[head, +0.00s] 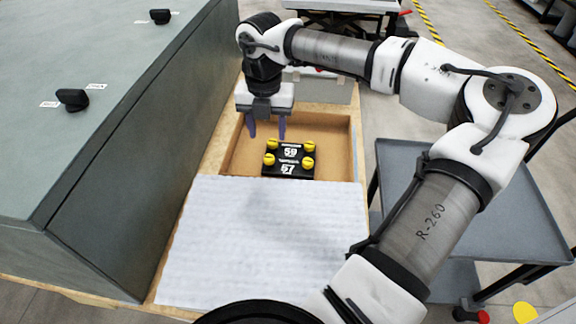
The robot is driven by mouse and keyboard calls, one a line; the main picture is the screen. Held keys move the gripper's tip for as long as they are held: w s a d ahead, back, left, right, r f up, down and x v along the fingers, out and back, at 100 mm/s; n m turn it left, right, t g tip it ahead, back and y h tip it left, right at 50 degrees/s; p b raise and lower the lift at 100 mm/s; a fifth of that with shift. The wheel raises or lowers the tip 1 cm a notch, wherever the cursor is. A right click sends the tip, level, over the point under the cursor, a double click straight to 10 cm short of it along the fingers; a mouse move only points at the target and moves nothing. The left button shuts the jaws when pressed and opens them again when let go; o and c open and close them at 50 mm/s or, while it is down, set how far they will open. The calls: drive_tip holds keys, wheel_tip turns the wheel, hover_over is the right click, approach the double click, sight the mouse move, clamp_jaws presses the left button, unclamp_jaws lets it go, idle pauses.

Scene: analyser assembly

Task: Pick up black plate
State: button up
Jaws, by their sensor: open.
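My gripper (267,132) is above the box, behind and slightly left of the plate. Its two purple fingers point down and stand apart with nothing between them. The fingers look apart from the plate. How high the fingertips are above the box floor is hard to tell.
The wooden box (335,150) has raised walls around the plate. A white padded sheet (265,240) lies in front of it. A large grey cabinet (110,160) stands close on the left. A grey cart (415,190) stands on the right, partly behind my arm.

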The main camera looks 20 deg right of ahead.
sight(269, 157)
wheel_tip(269, 157, down, 3)
drive_tip(key=shift+r, duration=0.1)
drive_tip(key=shift+f+p, duration=1.05)
drive_tip(key=shift+f, duration=1.6)
clamp_jaws()
